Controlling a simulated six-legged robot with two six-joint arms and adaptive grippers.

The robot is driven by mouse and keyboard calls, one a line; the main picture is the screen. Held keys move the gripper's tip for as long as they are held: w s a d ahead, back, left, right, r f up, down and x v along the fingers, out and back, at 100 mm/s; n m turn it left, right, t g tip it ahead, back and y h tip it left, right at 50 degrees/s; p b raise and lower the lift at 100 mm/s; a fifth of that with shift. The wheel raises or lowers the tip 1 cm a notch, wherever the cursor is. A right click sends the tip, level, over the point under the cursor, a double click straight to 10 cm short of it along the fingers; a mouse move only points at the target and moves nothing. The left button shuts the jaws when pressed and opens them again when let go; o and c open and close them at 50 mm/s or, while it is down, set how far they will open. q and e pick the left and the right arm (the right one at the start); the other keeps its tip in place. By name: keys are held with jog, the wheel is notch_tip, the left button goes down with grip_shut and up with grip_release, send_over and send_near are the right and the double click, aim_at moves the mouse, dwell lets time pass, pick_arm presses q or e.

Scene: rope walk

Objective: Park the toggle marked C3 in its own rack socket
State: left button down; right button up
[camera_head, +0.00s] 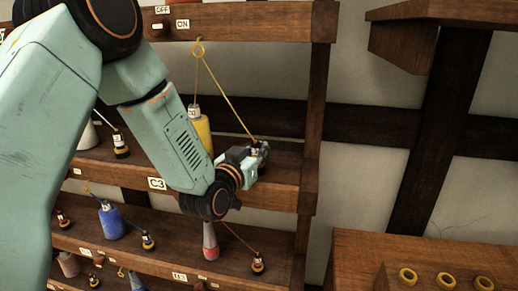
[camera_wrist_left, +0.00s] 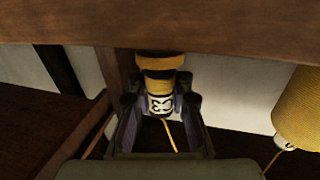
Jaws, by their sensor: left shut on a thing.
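The toggle marked C3 (camera_wrist_left: 159,104) is upright between the fingers of my left gripper (camera_wrist_left: 160,112) in the left wrist view. It has a white label, a yellow band and a broad tan end close to a wooden board. In the head view my left gripper (camera_head: 258,154) is shut on it just above the middle shelf, at its right end. A yellow cord (camera_head: 227,96) runs from a ring (camera_head: 198,49) under the upper shelf to the toggle. The C3 plate (camera_head: 156,184) is on the shelf's front edge. I cannot make out the C3 socket. My right gripper is not in view.
A yellow bobbin (camera_head: 202,131) stands left of my gripper, and it also shows in the left wrist view (camera_wrist_left: 302,112). A rack post (camera_head: 312,120) is close on the right. Lower shelves hold a blue bobbin (camera_head: 111,221), a red one (camera_head: 210,242) and other toggles.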

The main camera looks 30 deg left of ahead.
aim_at(254, 155)
pick_arm(q)
jog(key=shift+f, duration=0.2)
jog(key=c, duration=1.5)
grip_release()
jog(key=shift+s+p, duration=0.55)
jog(key=shift+s, duration=2.25)
jog(key=s+p, duration=0.2)
jog(key=s, duration=0.3)
jog(key=shift+s, duration=0.25)
